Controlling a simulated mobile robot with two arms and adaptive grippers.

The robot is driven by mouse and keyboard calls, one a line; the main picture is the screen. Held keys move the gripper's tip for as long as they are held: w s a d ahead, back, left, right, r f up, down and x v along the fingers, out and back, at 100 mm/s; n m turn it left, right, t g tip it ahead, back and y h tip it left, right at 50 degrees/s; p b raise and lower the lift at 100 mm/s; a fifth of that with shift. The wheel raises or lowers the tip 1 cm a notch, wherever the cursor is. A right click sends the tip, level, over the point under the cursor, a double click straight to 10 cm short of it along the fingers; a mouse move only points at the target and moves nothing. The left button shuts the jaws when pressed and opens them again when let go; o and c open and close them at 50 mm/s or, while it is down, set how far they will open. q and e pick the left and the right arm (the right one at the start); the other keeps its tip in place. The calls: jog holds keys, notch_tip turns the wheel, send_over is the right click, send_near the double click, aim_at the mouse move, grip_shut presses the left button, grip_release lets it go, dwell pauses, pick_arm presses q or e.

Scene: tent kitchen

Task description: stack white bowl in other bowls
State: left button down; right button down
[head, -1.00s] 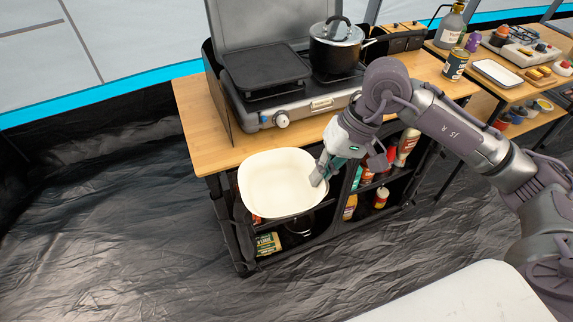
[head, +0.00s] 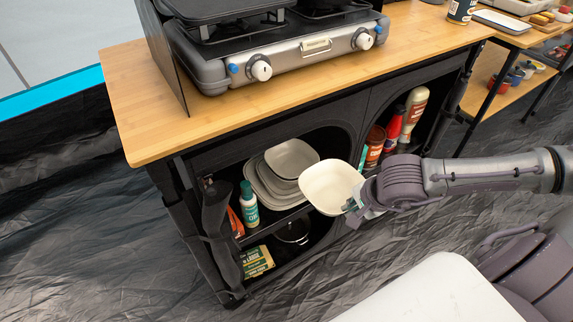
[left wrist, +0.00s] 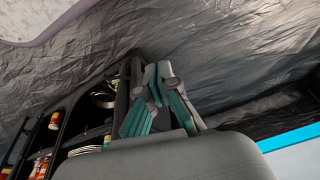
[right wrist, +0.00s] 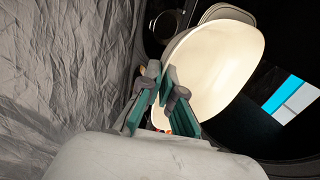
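The white bowl (head: 330,186) is squarish with rounded corners. My right gripper (head: 355,202) is shut on its rim and holds it in the air in front of the cabinet opening. In the right wrist view the bowl (right wrist: 215,65) is tilted, with its rim at the fingertips (right wrist: 162,75). The other bowls (head: 292,158) are stacked with plates (head: 262,188) on the upper shelf, left of and behind the held bowl. Part of the stack edge (right wrist: 226,12) shows in the right wrist view. My left gripper (left wrist: 158,75) is shut and empty, away from the bowls; the head view does not show it.
A green-white bottle (head: 249,205) stands left of the stack. Sauce bottles (head: 412,110) stand in the right compartment. A pot (head: 292,232) and a yellow-green box (head: 257,262) are on the lower shelf. The wooden counter (head: 140,110) with the stove (head: 290,50) is above.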

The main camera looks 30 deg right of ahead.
aim_at(317, 170)
jog(key=shift+f, duration=0.55)
jog(key=shift+w, duration=0.35)
jog(key=w, duration=1.4)
pick_arm(q)
jog(key=shift+w+d+r+t+b, duration=0.15)
jog(key=shift+w+r+t+b, duration=0.15)
jog(key=shift+w, duration=0.25)
jog(key=shift+w+d+r+t+b, duration=0.15)
jog(key=shift+w+r+t, duration=0.25)
jog(key=shift+w, duration=0.1)
pick_arm(e)
jog(key=w, duration=0.3)
jog(key=shift+w+f, duration=0.15)
jog(key=shift+f, duration=0.1)
pick_arm(q)
jog(key=shift+w, duration=0.1)
jog(key=shift+w+d+r+t+h+b, duration=0.15)
jog(key=shift+w+d+r+t+b, duration=0.1)
jog(key=shift+w+t, duration=0.4)
jog(key=shift+w+d+r+t+h+b, duration=0.1)
jog(key=shift+w+d+r+t+h, duration=0.2)
jog(key=shift+w, duration=0.6)
jog(key=shift+w+d+r+t+h+b, duration=0.1)
jog(key=shift+w+d+r+t+b, duration=0.15)
jog(key=shift+w+t, duration=0.45)
pick_arm(e)
jog(key=shift+f, duration=0.6)
